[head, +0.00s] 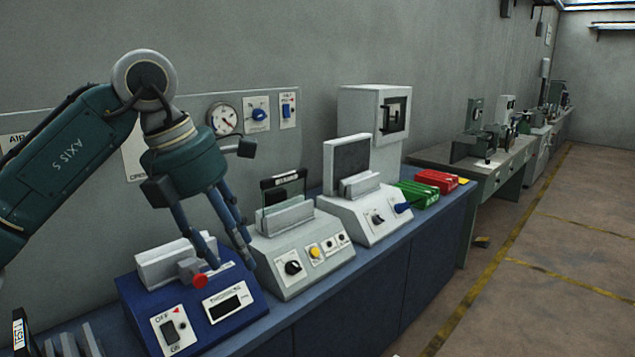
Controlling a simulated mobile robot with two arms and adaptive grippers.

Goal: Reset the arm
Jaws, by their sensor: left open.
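My left arm (70,155), dark green and marked AXIS 5, comes in from the left and bends down at a grey wrist joint. My left gripper (228,255) points down with its blue-grey fingers apart, and nothing shows between them. Its fingertips appear over or just in front of the right side of a blue device (137,303) with a red knob (200,281) and a display; whether they touch it I cannot tell. My right gripper is not in view.
Right of the blue device stand a white device with a yellow button (313,278) and another with a dark upright panel (346,165). Green (415,194) and red (437,181) boxes lie farther along the blue bench. A wall panel holds a gauge (222,118). The floor at right is clear.

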